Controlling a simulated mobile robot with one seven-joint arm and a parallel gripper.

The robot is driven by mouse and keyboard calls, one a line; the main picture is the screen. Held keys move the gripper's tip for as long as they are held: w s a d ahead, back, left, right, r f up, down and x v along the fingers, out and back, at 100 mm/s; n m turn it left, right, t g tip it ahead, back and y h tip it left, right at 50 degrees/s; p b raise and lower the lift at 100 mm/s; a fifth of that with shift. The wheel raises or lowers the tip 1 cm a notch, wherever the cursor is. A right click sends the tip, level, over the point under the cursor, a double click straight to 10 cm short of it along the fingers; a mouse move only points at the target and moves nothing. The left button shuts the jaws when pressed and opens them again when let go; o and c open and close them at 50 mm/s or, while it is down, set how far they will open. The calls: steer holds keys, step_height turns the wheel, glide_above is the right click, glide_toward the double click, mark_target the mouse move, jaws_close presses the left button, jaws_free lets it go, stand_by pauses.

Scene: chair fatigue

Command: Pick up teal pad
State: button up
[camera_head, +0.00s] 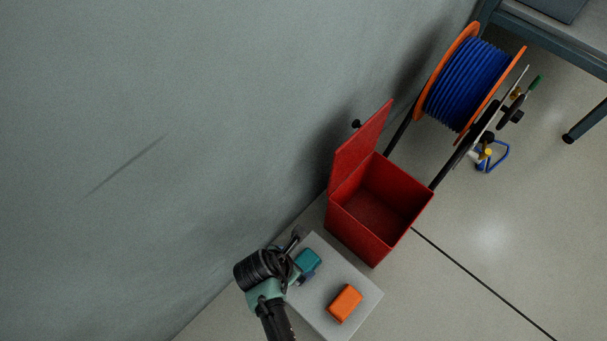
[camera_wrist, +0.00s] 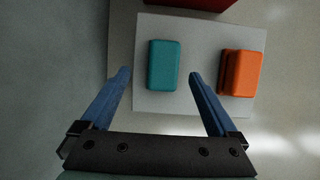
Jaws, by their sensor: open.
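The teal pad (camera_head: 308,260) is a small rounded block lying on a pale grey stand (camera_head: 328,301), near the stand's wall-side end. It shows whole in the wrist view (camera_wrist: 165,66). My gripper (camera_wrist: 160,76) is open, with its two blue fingers spread to the left and right of the teal pad's near end in the wrist view. Nothing is between the fingers that looks gripped. In the head view my gripper (camera_head: 298,262) is over the stand beside the pad, and the arm partly hides that end of the stand. I cannot tell the height of the fingertips above the stand.
An orange block (camera_head: 345,303) lies on the same stand, close to my right finger in the wrist view (camera_wrist: 240,73). An open red box (camera_head: 377,203) with its lid raised stands just behind the stand. A blue cable reel (camera_head: 467,82) is farther off. The wall is close on the left.

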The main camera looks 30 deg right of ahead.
mark_target(303, 264)
steer(key=shift+s+b+x, duration=0.2)
steer(key=shift+b+x, duration=1.2)
steer(key=shift+x, duration=0.1)
steer(key=shift+s+b+x, duration=0.2)
steer(key=shift+b+x, duration=1.15)
steer(key=shift+x, duration=0.15)
steer(key=shift+f, duration=0.3)
steer(key=c, duration=1.3)
steer(key=shift+r, duration=0.15)
